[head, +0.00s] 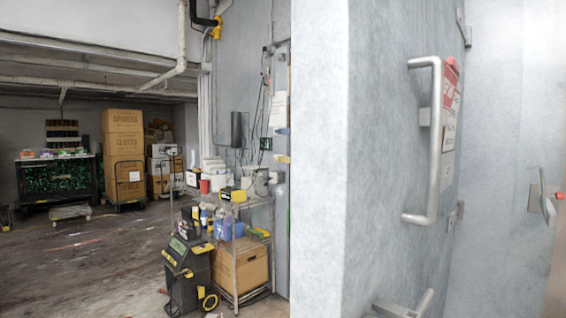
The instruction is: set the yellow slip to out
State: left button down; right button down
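I cannot make out a yellow slip or any in/out marking for it. A large grey freezer door (385,150) fills the right side, with a long metal pull handle (436,150). A red-and-white sign (450,82) and a paper notice (449,135) are on the door behind the handle, partly hidden by it. A pale paper sheet (279,108) hangs on the wall left of the door. Neither of my grippers is in view.
A wire shelf cart (240,283) holds a cardboard box (241,265) and small yellow items (233,194). A dark wheeled machine (187,270) stands beside it. Stacked cartons (123,155) and a dark bin (57,180) are farther back. Open floor (80,265) lies at left.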

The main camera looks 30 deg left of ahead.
aim_at(282, 159)
jog(key=k, duration=0.5)
jog(key=u, duration=1.8)
jog(key=i, duration=2.3)
jog(key=z, duration=0.9)
jog(key=i, duration=2.25)
jog(key=z, duration=0.75)
jog(key=i, duration=0.7)
